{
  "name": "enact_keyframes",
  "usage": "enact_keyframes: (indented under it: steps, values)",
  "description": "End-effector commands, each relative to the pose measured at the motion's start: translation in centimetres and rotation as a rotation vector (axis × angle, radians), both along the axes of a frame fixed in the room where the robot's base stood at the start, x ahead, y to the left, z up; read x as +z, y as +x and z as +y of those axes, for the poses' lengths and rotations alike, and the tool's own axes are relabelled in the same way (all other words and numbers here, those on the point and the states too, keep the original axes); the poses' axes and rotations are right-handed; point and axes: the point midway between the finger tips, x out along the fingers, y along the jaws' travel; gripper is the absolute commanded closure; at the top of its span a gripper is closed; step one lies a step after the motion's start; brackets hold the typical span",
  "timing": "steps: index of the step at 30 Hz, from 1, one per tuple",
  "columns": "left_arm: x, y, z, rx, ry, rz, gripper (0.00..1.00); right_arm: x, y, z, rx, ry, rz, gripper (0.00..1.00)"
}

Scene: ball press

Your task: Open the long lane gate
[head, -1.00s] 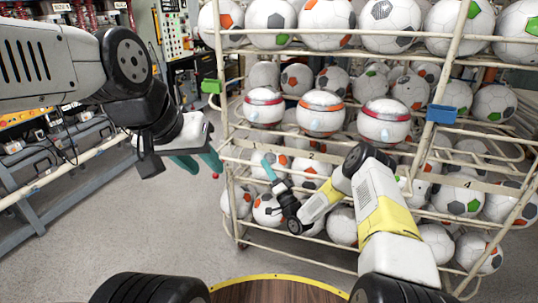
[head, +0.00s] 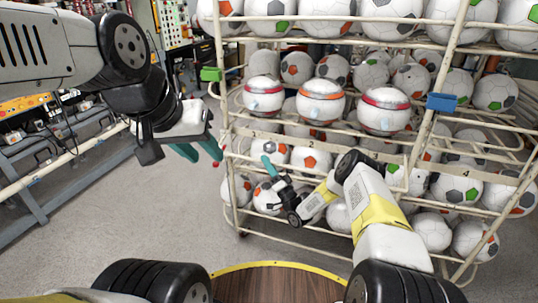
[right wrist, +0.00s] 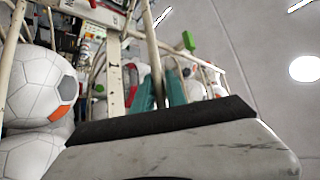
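The long lane gate cannot be told apart from the white tube rack (head: 330,245) with certainty. A green clip (head: 210,75) sits on the rack's left post, and a blue clip (head: 441,103) sits on a front post to the right. My right gripper (head: 268,162) reaches to the rack's lower front at left. In the right wrist view, its teal fingers (right wrist: 162,90) lie on either side of a pale bar; I cannot tell whether they touch it. My left gripper (head: 198,150) hangs left of the rack, its teal fingers apart and empty.
Soccer balls fill the rack's tiers. Three banded balls (head: 320,102) sit in a row at the front of the middle tier. Grey floor (head: 130,215) is open to the left of the rack. A blue-grey bench frame (head: 40,190) stands at far left.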

Motion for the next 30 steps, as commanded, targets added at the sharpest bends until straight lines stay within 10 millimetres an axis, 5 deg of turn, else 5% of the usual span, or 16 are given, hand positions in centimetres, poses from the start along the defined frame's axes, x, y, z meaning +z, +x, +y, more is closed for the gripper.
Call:
enact_keyframes:
  steps: [3, 14, 30]
  values:
    - [0.0, 0.0, 0.0, 0.000, 0.000, 0.000, 0.64, 0.1, 0.0, 0.1, 0.001, 0.001, 0.000, 0.64]
    - [0.0, 0.0, 0.0, 0.000, 0.000, 0.000, 0.64, -0.2, -0.2, -0.3, -0.001, 0.001, 0.001, 0.64]
    - [0.0, 0.0, 0.0, 0.000, 0.000, 0.000, 0.64, -4.2, -5.0, -4.0, 0.001, 0.000, 0.002, 0.64]
